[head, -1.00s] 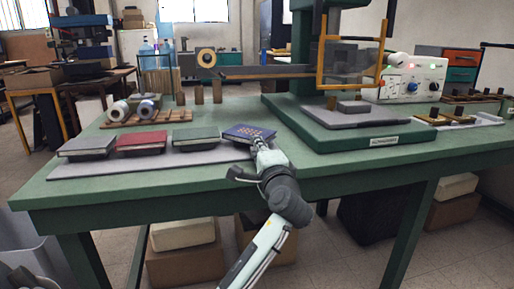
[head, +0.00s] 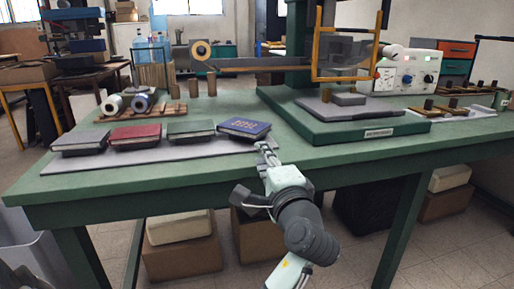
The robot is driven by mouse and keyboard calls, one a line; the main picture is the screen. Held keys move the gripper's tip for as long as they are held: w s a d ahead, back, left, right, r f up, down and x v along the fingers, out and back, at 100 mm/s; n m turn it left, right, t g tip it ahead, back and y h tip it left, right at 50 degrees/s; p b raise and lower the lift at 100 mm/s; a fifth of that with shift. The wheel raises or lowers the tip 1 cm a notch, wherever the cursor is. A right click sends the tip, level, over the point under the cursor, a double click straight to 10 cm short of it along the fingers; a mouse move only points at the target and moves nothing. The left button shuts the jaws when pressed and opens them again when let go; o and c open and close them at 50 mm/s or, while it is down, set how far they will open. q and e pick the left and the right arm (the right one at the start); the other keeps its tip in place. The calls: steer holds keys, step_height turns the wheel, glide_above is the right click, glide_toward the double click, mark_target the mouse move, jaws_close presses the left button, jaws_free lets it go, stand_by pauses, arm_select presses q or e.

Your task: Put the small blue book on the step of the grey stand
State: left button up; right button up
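The small blue book (head: 244,128), with gold marks on its cover, lies at the right end of a row of books on a grey board (head: 150,163).
A grey-green book (head: 191,128), a red book (head: 134,136) and a dark grey book (head: 80,139) lie left of the blue one. A yellow frame (head: 316,50) rises over the slab.

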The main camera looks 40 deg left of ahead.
arm_select(q)
steer(key=s+d+f+h, duration=0.2)
steer(key=f+h, duration=0.1)
steer(key=f, duration=0.4)
steer(key=s+d+f+h, duration=0.1)
steer(key=f+h, duration=0.2)
steer(key=f, duration=0.5)
steer(key=s+d+f+n+g+h, duration=0.1)
steer(key=s+d+f+n+h, duration=0.1)
steer(key=s+d+f+h, duration=0.1)
steer(key=s+d+f+n+g+h, duration=0.1)
steer(key=s+d+f+n+h, duration=0.2)
steer(key=s+f, duration=0.5)
steer(key=shift+d+f+g+h, duration=0.45)
steer(key=shift+d+h, duration=0.3)
steer(key=shift+h, duration=0.35)
